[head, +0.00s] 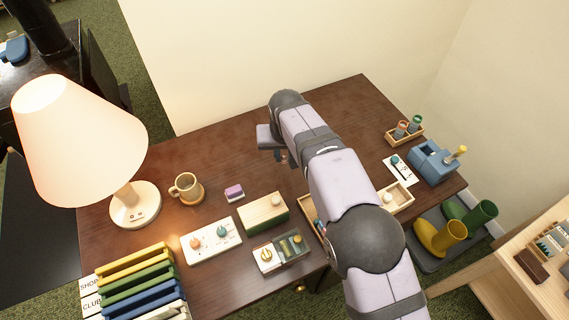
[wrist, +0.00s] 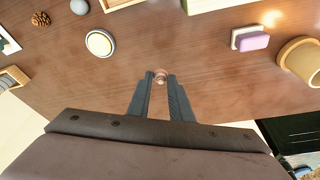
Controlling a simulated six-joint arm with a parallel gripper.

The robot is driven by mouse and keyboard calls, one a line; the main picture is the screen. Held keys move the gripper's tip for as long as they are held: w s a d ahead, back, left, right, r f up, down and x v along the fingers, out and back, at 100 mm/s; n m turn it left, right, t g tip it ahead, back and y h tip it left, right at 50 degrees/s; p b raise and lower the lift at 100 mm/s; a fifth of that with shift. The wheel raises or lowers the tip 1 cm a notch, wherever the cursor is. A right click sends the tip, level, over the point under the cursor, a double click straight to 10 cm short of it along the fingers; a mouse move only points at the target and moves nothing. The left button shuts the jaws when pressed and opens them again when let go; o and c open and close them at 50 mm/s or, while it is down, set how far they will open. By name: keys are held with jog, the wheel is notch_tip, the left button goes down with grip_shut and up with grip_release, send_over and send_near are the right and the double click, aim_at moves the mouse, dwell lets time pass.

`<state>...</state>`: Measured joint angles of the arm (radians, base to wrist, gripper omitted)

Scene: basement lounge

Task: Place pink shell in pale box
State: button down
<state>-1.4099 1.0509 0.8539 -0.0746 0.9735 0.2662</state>
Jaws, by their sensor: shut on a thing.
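My gripper (wrist: 160,78) is shut on a small pinkish, rounded thing (wrist: 160,75), apparently the pink shell. Only its tip shows between the fingers in the wrist view. In the head view my gripper (head: 283,157) is over the back middle of the dark desk, partly hidden by my arm, and the shell cannot be made out.
A purple block (head: 234,192), a mug (head: 186,187) and a lamp (head: 135,205) stand left. A pale tray (head: 402,201) is partly behind my arm. The wrist view shows a round white-topped disc (wrist: 101,43), a pinecone (wrist: 40,18) and a grey stone (wrist: 79,6). The desk's back left is clear.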

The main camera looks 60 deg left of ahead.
aim_at(284, 159)
jog(key=shift+r, duration=1.95)
